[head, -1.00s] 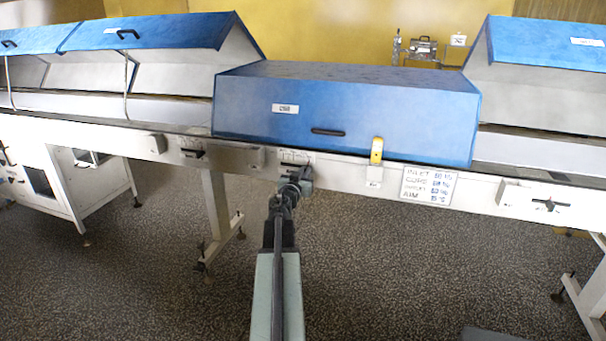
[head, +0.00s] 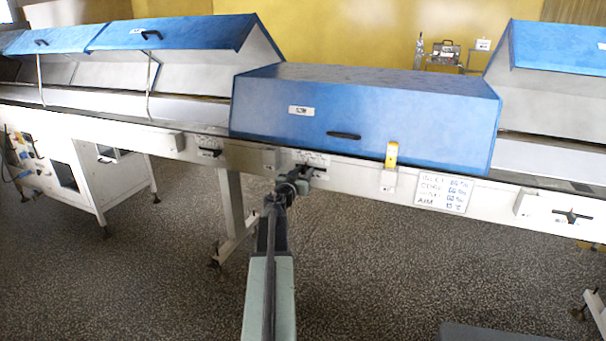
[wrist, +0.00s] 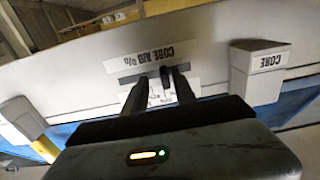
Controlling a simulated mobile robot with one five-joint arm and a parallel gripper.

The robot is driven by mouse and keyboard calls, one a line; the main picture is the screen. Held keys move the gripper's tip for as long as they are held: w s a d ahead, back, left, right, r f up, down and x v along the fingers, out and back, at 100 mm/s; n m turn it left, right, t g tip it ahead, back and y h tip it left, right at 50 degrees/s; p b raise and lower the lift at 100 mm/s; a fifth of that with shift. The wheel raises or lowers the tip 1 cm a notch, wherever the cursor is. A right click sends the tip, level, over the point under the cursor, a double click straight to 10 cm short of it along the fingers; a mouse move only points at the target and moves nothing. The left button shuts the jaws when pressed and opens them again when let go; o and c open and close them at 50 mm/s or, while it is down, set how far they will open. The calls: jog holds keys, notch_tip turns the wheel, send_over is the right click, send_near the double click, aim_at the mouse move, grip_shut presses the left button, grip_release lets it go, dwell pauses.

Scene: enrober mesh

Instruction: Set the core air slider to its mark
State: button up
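The core air slider's dark knob (wrist: 165,76) stands in a dark slot under the upside-down label "CORE AIR %" (wrist: 153,56) in the wrist view. A white printed scale (wrist: 160,97) lies beside the slot, partly hidden by my fingers. My gripper (wrist: 160,77) is open, with a finger on each side of the knob. The knob is nearer the right finger; I cannot tell whether they touch. In the head view my gripper (head: 301,181) is at the front rail, covering part of the slider. A sign with settings (head: 443,191) hangs on the rail, its figures blurred.
A blue hood (head: 365,120) is closed above the rail (head: 345,172). A box marked "CORE" (wrist: 258,60) sits beside the slider. A yellow-topped latch (head: 391,155) is on the rail to the right. Another slider (head: 571,215) is further right.

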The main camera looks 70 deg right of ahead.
jog(key=shift+a, duration=0.1)
jog(key=a, duration=0.7)
jog(key=shift+w+a, duration=0.3)
jog(key=shift+w, duration=0.1)
